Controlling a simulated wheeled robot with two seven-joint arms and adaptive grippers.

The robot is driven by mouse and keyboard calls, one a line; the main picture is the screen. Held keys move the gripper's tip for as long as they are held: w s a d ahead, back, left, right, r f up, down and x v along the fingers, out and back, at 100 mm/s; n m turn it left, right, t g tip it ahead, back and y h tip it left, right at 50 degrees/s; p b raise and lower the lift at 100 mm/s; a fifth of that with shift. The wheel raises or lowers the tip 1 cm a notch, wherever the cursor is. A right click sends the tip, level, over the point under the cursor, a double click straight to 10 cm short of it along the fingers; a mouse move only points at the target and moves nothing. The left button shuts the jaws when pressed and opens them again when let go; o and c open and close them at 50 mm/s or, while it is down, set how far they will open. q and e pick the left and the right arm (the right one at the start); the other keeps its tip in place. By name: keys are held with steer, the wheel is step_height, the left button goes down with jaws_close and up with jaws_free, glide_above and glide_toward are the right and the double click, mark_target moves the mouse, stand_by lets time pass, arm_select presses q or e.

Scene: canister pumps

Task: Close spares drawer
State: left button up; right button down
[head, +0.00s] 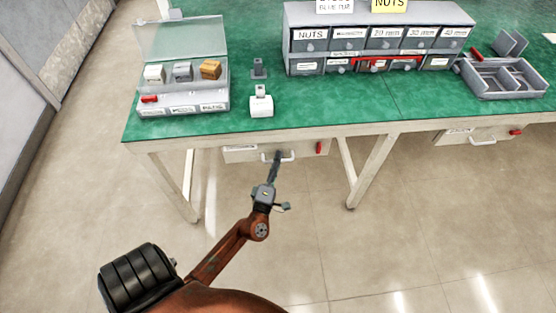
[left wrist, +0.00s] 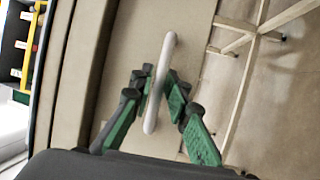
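A pale drawer front (head: 240,154) with a small label, a white bar handle (head: 272,156) and a red tag sits under the near edge of the green table. The label is too small to read. My left gripper (head: 278,160) is at this handle in the head view. In the left wrist view, the two green-padded fingers (left wrist: 160,73) close in on the white handle (left wrist: 168,48) from both sides and appear to grip it. How far the drawer stands out is hard to tell. My right gripper is not in view.
A second drawer (head: 458,138) with a white handle hangs under the table at right. On the green tabletop (head: 330,106) stand an open-lidded case (head: 182,103), a labelled bin rack (head: 380,17) and a grey divided tray (head: 505,92). Table legs (head: 372,170) flank the left drawer; the floor in front is clear.

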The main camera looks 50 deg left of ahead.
arm_select(q)
steer(key=v, duration=1.2)
stand_by(0.3)
